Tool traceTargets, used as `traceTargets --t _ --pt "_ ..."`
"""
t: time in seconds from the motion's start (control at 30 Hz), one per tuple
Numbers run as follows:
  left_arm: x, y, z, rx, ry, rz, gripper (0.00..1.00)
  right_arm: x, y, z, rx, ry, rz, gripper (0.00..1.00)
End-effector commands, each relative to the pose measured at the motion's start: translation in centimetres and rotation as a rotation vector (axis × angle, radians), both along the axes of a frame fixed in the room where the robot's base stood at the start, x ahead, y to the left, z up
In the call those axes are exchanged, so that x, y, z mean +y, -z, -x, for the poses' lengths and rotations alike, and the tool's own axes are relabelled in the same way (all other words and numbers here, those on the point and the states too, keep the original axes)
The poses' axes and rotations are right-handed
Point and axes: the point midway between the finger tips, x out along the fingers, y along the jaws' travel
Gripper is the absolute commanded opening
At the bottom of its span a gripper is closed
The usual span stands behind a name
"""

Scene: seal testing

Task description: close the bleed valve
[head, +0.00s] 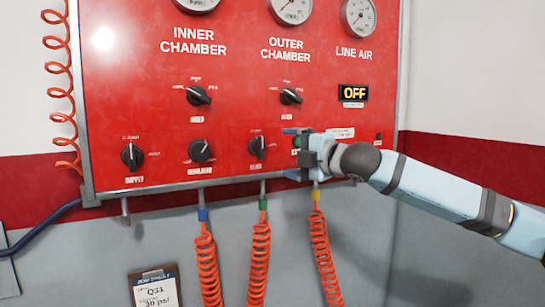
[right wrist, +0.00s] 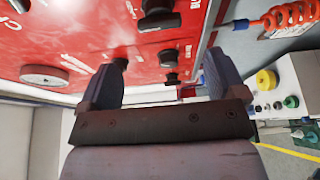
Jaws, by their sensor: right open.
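The red panel has a lower row of black knobs. The third knob (head: 257,147) has a small label that looks like BLEED, and its handle looks roughly upright. My right gripper (head: 293,152) is open just right of this knob, in front of the panel, one finger above the other. It hides part of the panel, where a bit of green shows. In the right wrist view, the open fingers (right wrist: 167,62) have dark knobs beyond and between them; I cannot tell which is the bleed valve. Nothing is held. My left gripper is out of view.
The supply knob (head: 132,157) and regulator knob (head: 200,151) are further left. Two chamber knobs (head: 199,95) (head: 291,96) sit above.

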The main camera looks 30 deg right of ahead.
Motion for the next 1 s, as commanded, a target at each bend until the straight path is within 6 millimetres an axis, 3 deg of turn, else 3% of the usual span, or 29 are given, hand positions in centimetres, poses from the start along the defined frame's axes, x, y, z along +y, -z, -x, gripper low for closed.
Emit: traceTargets --t 0.1,0.3,0.87,1.0 --pt "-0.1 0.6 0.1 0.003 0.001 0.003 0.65 -0.7 0.2 1.9 0.001 0.001 0.001 0.89" --pt "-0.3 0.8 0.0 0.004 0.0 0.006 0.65 -1.2 0.0 3.4 0.0 0.0 0.0 0.89" --pt "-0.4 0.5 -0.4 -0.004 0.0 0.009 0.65 -1.2 0.0 3.5 0.0 -0.001 -0.001 0.89" --pt "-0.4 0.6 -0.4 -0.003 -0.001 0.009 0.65 0.0 1.6 2.9 0.023 -0.022 -0.016 0.89"
